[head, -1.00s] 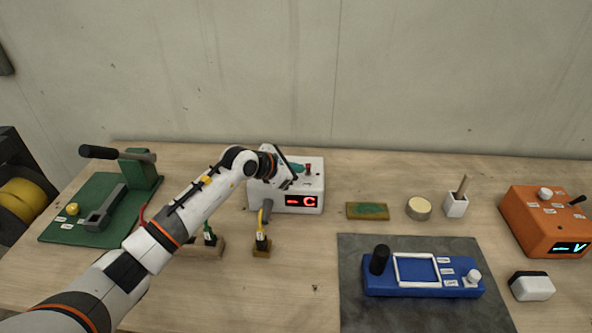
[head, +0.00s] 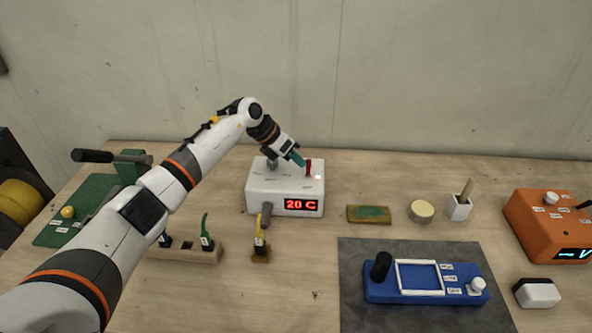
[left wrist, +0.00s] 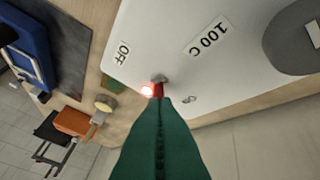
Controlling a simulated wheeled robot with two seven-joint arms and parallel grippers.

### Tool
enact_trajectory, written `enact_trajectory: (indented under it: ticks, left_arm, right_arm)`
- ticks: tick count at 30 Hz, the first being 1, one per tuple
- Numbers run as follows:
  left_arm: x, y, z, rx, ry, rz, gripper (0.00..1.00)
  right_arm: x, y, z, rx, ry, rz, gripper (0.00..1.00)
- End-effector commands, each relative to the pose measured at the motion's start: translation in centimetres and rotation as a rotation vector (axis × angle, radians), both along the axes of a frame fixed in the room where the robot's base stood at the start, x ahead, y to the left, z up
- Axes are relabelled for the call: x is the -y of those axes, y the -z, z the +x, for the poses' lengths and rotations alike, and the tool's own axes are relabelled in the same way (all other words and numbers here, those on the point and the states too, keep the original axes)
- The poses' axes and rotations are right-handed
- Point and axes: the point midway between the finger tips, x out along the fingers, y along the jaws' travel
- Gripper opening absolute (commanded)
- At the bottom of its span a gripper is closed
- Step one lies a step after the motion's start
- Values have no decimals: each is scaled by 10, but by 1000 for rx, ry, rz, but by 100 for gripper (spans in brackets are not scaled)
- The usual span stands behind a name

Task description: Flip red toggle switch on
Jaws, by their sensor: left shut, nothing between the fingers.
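The red toggle switch (head: 308,167) stands on top of a white box (head: 262,199) at the middle back of the table. A small light beside the switch glows, and the box's display (head: 301,205) reads "20 C" in red. My left gripper (head: 300,160) is shut and empty, with its green fingertips just left of the switch. In the left wrist view the fingertips (left wrist: 158,104) are right at the red switch (left wrist: 156,90) and overlap its lower part; I cannot tell whether they touch. An "Off" label (left wrist: 122,52) shows there too. My right gripper is out of view.
A wooden block with tools (head: 185,254) and a yellow-handled tool (head: 259,243) stand in front. A blue device (head: 420,282) lies on a grey mat (head: 360,318). An orange box (head: 540,235) is at right.

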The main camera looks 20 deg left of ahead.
Motion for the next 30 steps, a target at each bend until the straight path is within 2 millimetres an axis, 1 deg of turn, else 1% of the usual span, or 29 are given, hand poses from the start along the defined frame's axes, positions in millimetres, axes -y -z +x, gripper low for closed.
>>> enact_trajectory:
  ticks: [8,15,20,30]
  left_arm:
    - [0,0,0,-1,-1,0,0]
    - [-1,-10,0,0,-1,1,0]
    - [-1,-16,0,1,-1,1,0]
    - [-1,-16,0,1,-1,1,0]
  right_arm:
    - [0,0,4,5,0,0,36]
    - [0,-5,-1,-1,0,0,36]
    - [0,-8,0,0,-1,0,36]
    - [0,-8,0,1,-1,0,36]
